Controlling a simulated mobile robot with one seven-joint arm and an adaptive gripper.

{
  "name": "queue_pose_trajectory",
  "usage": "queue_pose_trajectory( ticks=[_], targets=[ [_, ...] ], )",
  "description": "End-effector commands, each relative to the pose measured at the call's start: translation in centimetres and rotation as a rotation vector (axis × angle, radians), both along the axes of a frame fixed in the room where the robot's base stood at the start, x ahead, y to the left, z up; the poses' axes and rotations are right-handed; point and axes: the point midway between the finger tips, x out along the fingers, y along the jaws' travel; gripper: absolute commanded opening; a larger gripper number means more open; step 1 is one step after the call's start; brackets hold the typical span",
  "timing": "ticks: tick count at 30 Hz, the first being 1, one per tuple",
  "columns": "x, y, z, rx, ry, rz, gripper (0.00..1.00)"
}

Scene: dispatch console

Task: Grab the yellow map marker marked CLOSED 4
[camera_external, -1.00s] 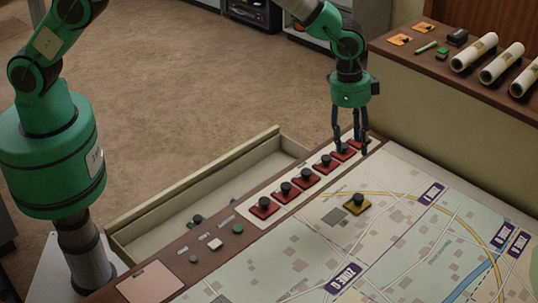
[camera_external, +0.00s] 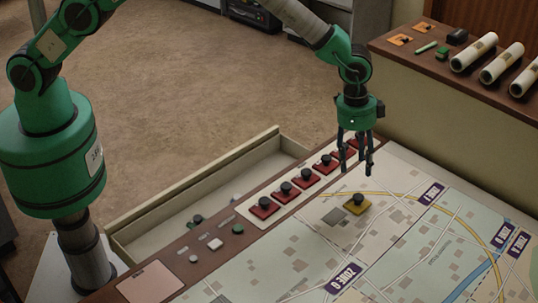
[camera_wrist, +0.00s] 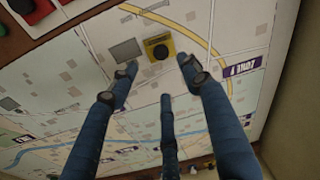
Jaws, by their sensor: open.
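The yellow map marker (camera_external: 356,205) is a square block with a black knob, lying on the map near its upper left edge. It also shows in the wrist view (camera_wrist: 158,48), top centre, beside a grey rectangle printed on the map; any lettering on it is too small to read. My gripper (camera_external: 357,168) is open and empty, above the map and behind the marker in the external view, apart from it. In the wrist view its fingers (camera_wrist: 160,80) are spread, with the marker beyond the fingertips.
A row of several red markers with black knobs (camera_external: 285,188) lies on a pale strip along the map's left edge. An open drawer (camera_external: 150,225) is left of the console. Rolled papers (camera_external: 473,52) lie on a raised shelf at the right. The map (camera_external: 400,235) around the yellow marker is clear.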

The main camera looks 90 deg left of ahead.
Motion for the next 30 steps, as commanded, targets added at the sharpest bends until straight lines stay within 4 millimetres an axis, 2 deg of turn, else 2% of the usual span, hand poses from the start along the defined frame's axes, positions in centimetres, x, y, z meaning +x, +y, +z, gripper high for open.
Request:
queue_pose_trajectory(
  ticks=[6,12,16,30],
  targets=[
    [0.3,-0.1,-3.4,0.000,0.002,0.000,0.48],
    [0.6,-0.3,-5.5,0.000,0.001,0.000,0.48],
    [0.7,-0.3,-6.1,0.000,0.000,0.000,0.48],
    [0.7,-0.3,-6.4,0.000,0.001,0.000,0.48]
  ],
)
